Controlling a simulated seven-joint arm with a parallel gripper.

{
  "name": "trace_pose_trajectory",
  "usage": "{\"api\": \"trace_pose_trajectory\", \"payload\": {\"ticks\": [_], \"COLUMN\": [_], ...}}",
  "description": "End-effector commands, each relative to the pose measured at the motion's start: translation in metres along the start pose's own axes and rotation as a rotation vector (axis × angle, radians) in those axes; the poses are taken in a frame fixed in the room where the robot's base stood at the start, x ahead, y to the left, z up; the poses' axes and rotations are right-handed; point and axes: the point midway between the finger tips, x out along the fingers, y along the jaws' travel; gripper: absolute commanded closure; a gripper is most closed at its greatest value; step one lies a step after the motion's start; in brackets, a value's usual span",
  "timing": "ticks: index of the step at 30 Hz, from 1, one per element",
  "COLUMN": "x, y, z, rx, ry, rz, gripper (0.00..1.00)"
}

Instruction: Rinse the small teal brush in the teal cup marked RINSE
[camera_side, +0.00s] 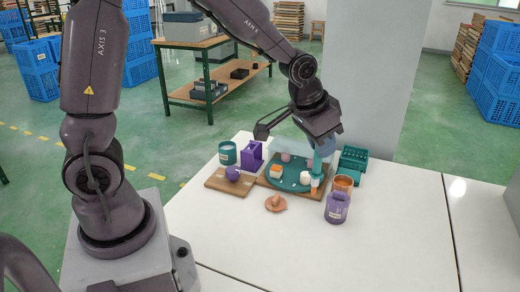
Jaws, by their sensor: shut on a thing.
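My gripper (323,147) points down over the right part of the round teal tray (285,185). It is shut on the small teal brush (317,164), which hangs roughly upright with a pale orange lower end near the tray's right edge. I cannot tell whether its tip touches anything. The teal cup (228,153) stands at the far left of the work area, well left of my gripper, with a pale label too small to read.
A purple holder (251,158), wooden board (228,182) with a purple ball (233,173), orange cup (344,184), purple jar (337,208) and teal rack (353,159) surround the tray. A small tan piece (276,203) lies in front. The white tabletop's front is clear.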

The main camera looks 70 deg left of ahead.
Motion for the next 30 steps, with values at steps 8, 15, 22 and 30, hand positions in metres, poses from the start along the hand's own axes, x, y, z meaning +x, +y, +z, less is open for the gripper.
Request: {"api": "trace_pose_trajectory", "payload": {"ticks": [8,15,22,30], "x": [0.013,0.023,0.020,0.005], "y": [-0.059,-0.177,-0.286,-0.369], "z": [0.005,0.014,0.043,0.076], "rx": [-0.138,-0.375,-0.569,-0.693], "ry": [-0.031,-0.056,-0.086,-0.112], "rz": [-0.057,-0.170,-0.280,-0.370], "gripper": [1.00,1.00,1.00,1.00]}}
